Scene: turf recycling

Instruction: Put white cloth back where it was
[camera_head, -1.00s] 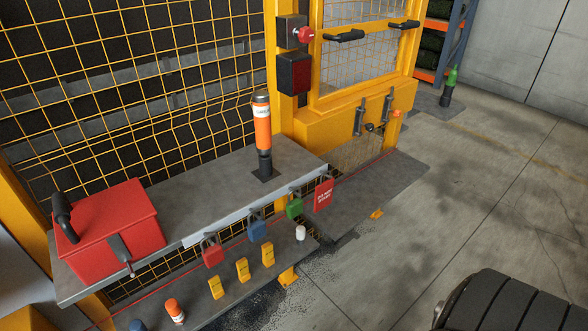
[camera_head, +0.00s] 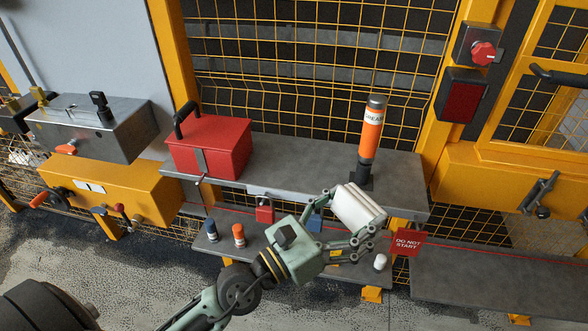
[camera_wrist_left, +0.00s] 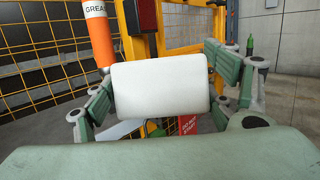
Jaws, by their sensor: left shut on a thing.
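The white cloth (camera_head: 357,208) is a smooth, folded, roll-like bundle. My left gripper (camera_head: 354,214) is shut on it and holds it in front of the grey shelf, left of and below the base of the orange grease tube. In the left wrist view the cloth (camera_wrist_left: 160,85) fills the space between the two green fingers, one at each side. No contact between the cloth and the shelf can be made out. My right gripper is not in view.
The upper grey shelf (camera_head: 300,173) carries a red box (camera_head: 225,148) and the orange grease tube (camera_head: 372,135). Padlocks and a red tag (camera_head: 407,242) hang at its front edge. A yellow mesh fence (camera_head: 300,60) stands behind.

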